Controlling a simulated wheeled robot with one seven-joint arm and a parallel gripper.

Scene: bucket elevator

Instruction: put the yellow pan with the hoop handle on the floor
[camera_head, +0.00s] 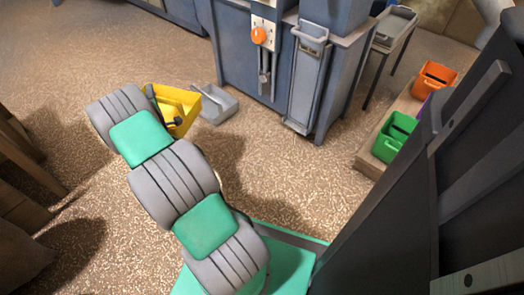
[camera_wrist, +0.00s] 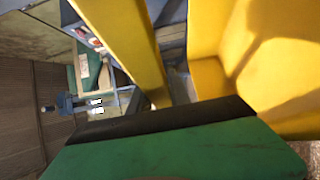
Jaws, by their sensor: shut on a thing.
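The yellow pan (camera_head: 186,101) is in the head view, just beyond the end of my arm, left of the grey machine. My arm hides part of it. My gripper (camera_head: 163,107) is shut on the pan, with its dark fingers against the pan's near side. In the wrist view the yellow pan (camera_wrist: 285,65) fills the right, and a yellow bar (camera_wrist: 128,40), which looks like its hoop handle, runs down to my gripper. The exact grip is hidden. I cannot tell whether the pan touches the floor (camera_head: 290,190).
A grey tray (camera_head: 217,108) lies on the floor beside the yellow pan, before the grey machine (camera_head: 245,65). Green (camera_head: 395,137) and orange (camera_head: 436,80) bins stand on a low wooden platform at the right. Wooden furniture (camera_head: 25,160) is at the left. The floor between is clear.

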